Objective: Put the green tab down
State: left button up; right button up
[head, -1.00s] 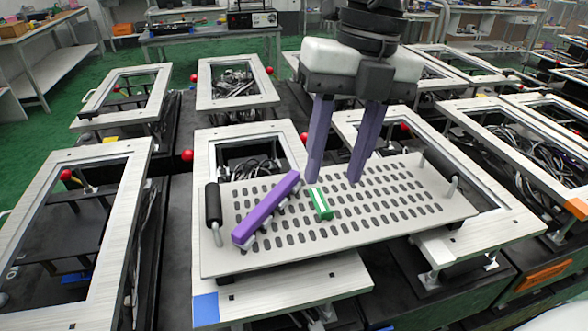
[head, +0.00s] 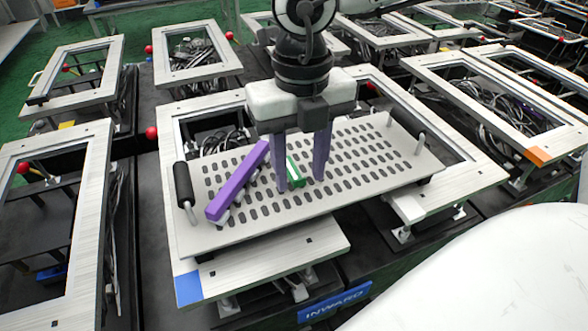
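The green tab (head: 294,172) is on the perforated grey plate (head: 235,235), right of a purple bar. It is partly hidden by my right gripper (head: 300,184), so I cannot tell its tilt. The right gripper points down with its two purple fingers apart, one on each side of the tab. Its fingertips are low, close to the plate. I cannot tell if either finger touches the tab. My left gripper is out of view.
The purple bar (head: 238,182) lies slanted close to the left finger. Black handles (head: 183,182) stand at the plate's left and right ends. Metal frames (head: 85,190) with red balls surround the plate. The plate's right part is clear.

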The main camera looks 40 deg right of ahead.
jog(key=shift+f, duration=0.15)
grip_shut()
dwell(0.4)
